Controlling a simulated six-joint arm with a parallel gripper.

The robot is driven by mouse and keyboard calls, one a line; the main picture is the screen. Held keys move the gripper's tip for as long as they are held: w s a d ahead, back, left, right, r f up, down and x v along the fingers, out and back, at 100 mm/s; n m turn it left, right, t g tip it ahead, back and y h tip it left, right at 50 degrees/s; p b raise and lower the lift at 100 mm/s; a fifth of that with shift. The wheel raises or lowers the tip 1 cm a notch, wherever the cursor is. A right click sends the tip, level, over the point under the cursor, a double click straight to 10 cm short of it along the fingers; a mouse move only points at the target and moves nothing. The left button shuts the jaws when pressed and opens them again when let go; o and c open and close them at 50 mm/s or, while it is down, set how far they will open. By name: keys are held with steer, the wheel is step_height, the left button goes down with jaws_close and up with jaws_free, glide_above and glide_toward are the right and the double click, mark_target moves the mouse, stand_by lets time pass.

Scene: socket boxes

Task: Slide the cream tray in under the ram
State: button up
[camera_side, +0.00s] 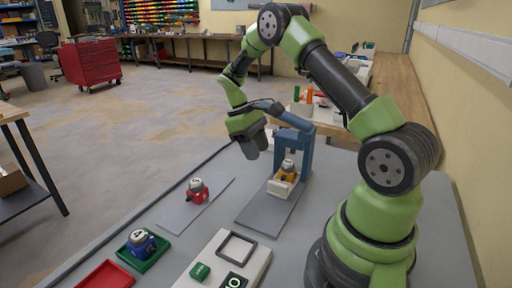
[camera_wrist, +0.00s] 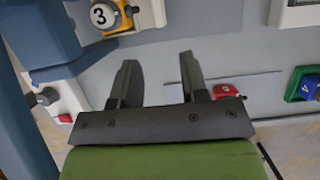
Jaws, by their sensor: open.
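The cream tray (camera_side: 279,188) sits on the grey base plate (camera_side: 262,212) at the front of the blue press (camera_side: 304,147). In the wrist view the tray (camera_wrist: 152,14) and the yellow part (camera_wrist: 122,20) are at the top, beside the blue press (camera_wrist: 40,35). The ram's lower end is not clear, so I cannot tell how far under it the tray is. My gripper (camera_side: 254,148) is raised left of the press. In the wrist view its jaws (camera_wrist: 158,65) are apart and empty.
A red part (camera_side: 197,190) stands on a flat grey sheet to the left. A blue part (camera_side: 140,242) sits in a green tray (camera_side: 150,262), near a red tray (camera_side: 108,275). A pale panel (camera_side: 214,249) with a dark frame and green block lies in front.

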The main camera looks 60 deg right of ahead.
steer(key=shift+a+f, duration=0.15)
steer(key=shift+a, duration=0.2)
steer(key=c, duration=0.6)
steer(key=a+n+h, duration=0.1)
steer(key=a+n, duration=0.1)
steer(key=s+a+f+n+g+h, duration=0.1)
steer(key=a+n+h, duration=0.1)
steer(key=s+a+f+n+g+h, duration=0.1)
steer(key=a+n, duration=0.1)
steer(key=a, duration=0.1)
steer(key=shift+s+a+f+h, duration=0.1)
steer(key=shift+s+f+h, duration=0.05)
steer(key=shift+h, duration=0.25)
jaws_close()
steer(key=n+t+h, duration=0.6)
steer(key=n+h, duration=0.1)
steer(key=n, duration=0.5)
glide_toward(275, 188)
steer(key=x, duration=0.5)
steer(key=shift+s+f, duration=0.1)
steer(key=shift+f, duration=0.45)
steer(key=shift+d, duration=0.85)
